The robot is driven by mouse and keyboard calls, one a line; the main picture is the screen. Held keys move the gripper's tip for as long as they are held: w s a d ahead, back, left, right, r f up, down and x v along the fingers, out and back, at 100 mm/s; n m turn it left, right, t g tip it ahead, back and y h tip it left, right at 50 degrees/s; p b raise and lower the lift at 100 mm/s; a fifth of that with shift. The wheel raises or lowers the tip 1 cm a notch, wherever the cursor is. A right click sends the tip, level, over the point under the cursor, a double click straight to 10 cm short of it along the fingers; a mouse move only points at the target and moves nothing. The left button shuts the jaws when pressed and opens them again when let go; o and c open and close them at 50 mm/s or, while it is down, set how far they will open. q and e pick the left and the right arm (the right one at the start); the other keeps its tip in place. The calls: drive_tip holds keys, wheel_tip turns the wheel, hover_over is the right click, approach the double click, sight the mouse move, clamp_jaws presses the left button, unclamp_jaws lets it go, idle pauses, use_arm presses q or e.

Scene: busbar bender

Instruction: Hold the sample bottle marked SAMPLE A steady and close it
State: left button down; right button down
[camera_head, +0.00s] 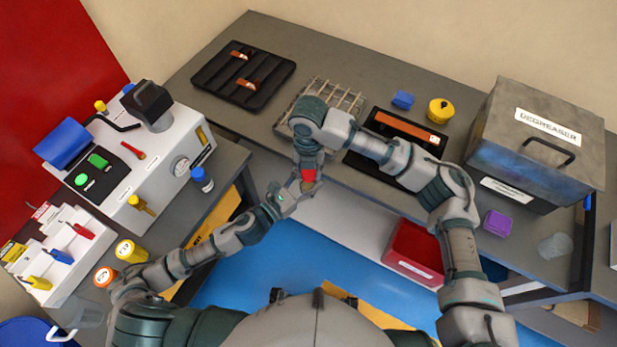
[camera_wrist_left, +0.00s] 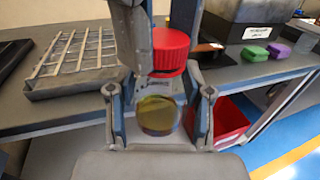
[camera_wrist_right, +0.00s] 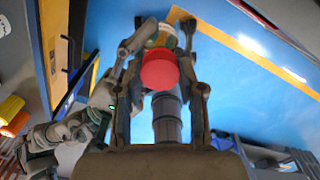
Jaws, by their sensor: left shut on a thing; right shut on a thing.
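The sample bottle (camera_head: 307,187) is small in the head view, held off the bench over the gap by my left gripper (camera_head: 299,188). In the left wrist view its amber round body (camera_wrist_left: 158,116) sits between the fingers. Its marking cannot be read. My right gripper (camera_head: 308,163) is shut on a red cap (camera_head: 308,175) directly above the bottle. The red cap also shows in the left wrist view (camera_wrist_left: 169,50) and, face on, in the right wrist view (camera_wrist_right: 160,70). Whether the cap touches the bottle's neck cannot be told.
A wire rack (camera_head: 330,98), black tray (camera_head: 243,76) and degreaser tank (camera_head: 537,130) stand on the back bench. A blue-capped bottle (camera_head: 202,180) stands by the white machine (camera_head: 150,165). A red bin (camera_head: 413,250) is below the bench. Blue floor lies beneath my grippers.

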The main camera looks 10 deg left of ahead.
drive_tip(key=m, duration=0.5)
drive_tip(key=shift+m, duration=0.3)
drive_tip(key=m, duration=0.5)
drive_tip(key=shift+a+m, duration=0.15)
drive_tip(key=shift+m, duration=0.15)
drive_tip(key=m, duration=0.5)
drive_tip(key=shift+m, duration=0.3)
drive_tip(key=m, duration=1)
drive_tip(key=shift+m, duration=0.3)
drive_tip(key=m, duration=0.5)
drive_tip(key=shift+w, duration=0.1)
drive_tip(key=m, duration=0.5)
drive_tip(key=shift+f+m, duration=0.1)
drive_tip(key=shift+m, duration=0.2)
drive_tip(key=m, duration=0.6)
drive_tip(key=c, duration=0.6)
unclamp_jaws()
